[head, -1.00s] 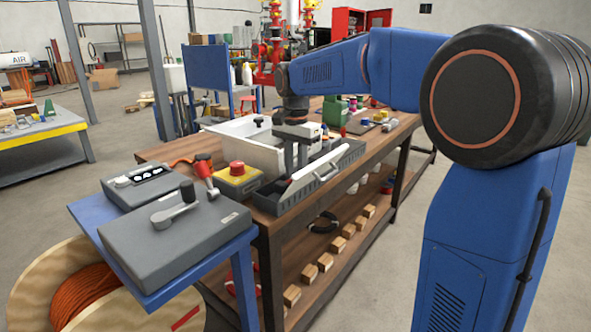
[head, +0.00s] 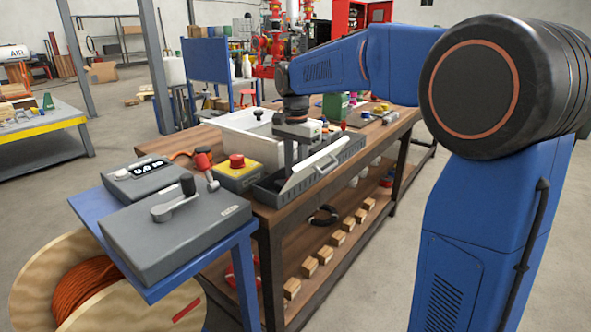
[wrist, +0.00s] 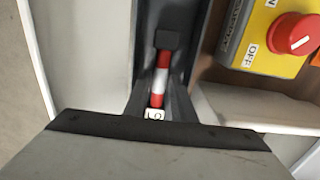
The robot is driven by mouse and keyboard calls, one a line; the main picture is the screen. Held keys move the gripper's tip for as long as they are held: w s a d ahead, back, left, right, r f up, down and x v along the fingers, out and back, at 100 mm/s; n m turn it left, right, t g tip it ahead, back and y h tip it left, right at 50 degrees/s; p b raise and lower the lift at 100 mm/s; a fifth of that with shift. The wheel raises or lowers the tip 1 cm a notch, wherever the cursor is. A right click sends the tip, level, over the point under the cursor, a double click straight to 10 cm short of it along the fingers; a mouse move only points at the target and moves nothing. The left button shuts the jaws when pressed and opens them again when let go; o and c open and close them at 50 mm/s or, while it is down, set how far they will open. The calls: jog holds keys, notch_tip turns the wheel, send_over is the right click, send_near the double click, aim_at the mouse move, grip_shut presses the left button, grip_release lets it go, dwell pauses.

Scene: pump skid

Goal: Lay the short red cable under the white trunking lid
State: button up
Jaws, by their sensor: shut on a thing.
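The white trunking lid (head: 308,172) slants up along the front of the dark grey trunking (head: 265,196) and has a bar handle. A pale panel, apparently this lid, fills the left of the wrist view (wrist: 90,55). My gripper (head: 288,178) points down into the trunking, behind the lid. In the wrist view a red-and-white banded piece (wrist: 160,82) lies between my dark fingers, with a black block at its far end and a small white marked tag at its near end. I cannot tell whether it is the short red cable. My fingertips are partly hidden.
A yellow box with a red button (head: 238,172) stands just left of the trunking. A white bin (head: 250,140) stands behind it. Grey control boxes (head: 175,225) sit on the blue stand at the front left. Wooden blocks (head: 310,267) line the shelf below.

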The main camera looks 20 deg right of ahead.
jog(key=o, duration=1)
jog(key=shift+o, duration=0.2)
notch_tip(320, 180, up, 17)
jog(key=shift+r, duration=0.2)
